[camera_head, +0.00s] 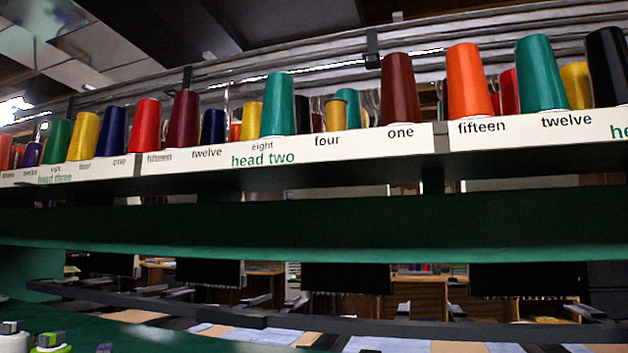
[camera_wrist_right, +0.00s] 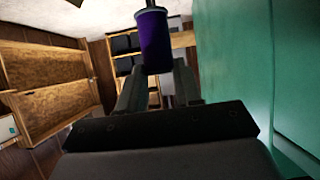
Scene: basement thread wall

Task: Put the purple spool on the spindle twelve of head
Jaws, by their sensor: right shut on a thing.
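The purple spool (camera_wrist_right: 155,42) shows in the right wrist view. My right gripper (camera_wrist_right: 158,76) is shut on it and holds it at the fingertips, off any surface. The head view shows neither gripper. In the head view a long white label strip (camera_head: 340,146) runs along a thread rack. "Twelve" is written at the right, in the middle section of head two, and faintly at the far left by head three. A teal cone (camera_head: 541,74) stands above the right "twelve" and a navy cone (camera_head: 213,126) above the middle one. Spindles behind the cones are mostly hidden.
Several other cones line the rack, including an orange one (camera_head: 467,82) and a maroon one (camera_head: 401,88). A dark green beam (camera_head: 300,222) runs below it. In the right wrist view a green panel (camera_wrist_right: 235,60) stands close at right and wooden shelves (camera_wrist_right: 55,85) at left.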

